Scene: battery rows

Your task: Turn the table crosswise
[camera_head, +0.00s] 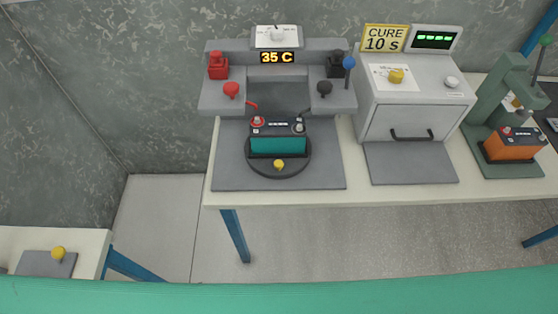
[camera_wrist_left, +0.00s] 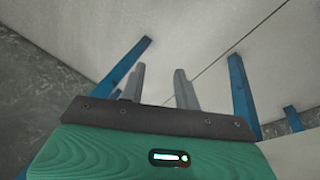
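A round dark turntable (camera_head: 258,168) lies on a grey mat in front of the grey charging stand. A teal battery with a black top (camera_head: 278,146) sits on it, long side running left to right. A yellow knob (camera_head: 279,164) is at the turntable's front edge. A red lead reaches the battery's left terminal and a dark lead is near the right one; I cannot tell whether they are attached. My left gripper (camera_wrist_left: 158,88) shows in the left wrist view, fingers apart with nothing between them, over the floor. My right gripper is in neither view.
The grey stand (camera_head: 228,101) with red and black knobs reads 35 C. Right of it are a cure box (camera_head: 408,121) and a green press (camera_head: 488,112) with an orange battery (camera_head: 514,145). A side table (camera_head: 84,240) with a yellow-knobbed plate is at lower left.

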